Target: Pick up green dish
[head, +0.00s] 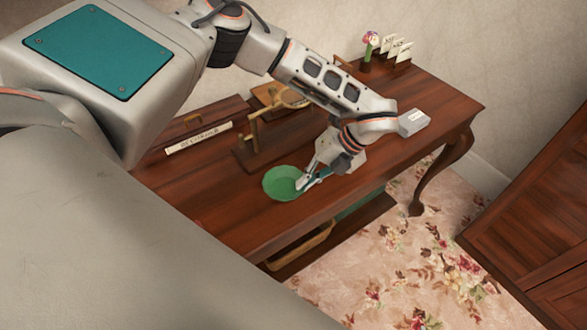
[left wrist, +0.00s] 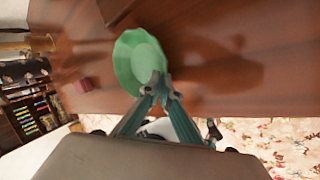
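The green dish (head: 281,184) is a shallow round bowl at the front of the dark wooden table (head: 215,205). My left gripper (head: 302,184) comes down at the dish's right side, its fingertips at the rim. In the left wrist view the dish (left wrist: 138,60) lies just beyond the fingertips (left wrist: 163,90), which are close together with the rim between them. The gripper looks shut on the rim. I cannot tell whether the dish touches the table. My right gripper is not in view.
A wooden stand (head: 255,135) and a lettered strip (head: 198,138) are behind the dish. A grey block (head: 413,122) sits to the right, and a card holder with a flower (head: 371,45) at the back. A basket (head: 300,246) is below the tabletop.

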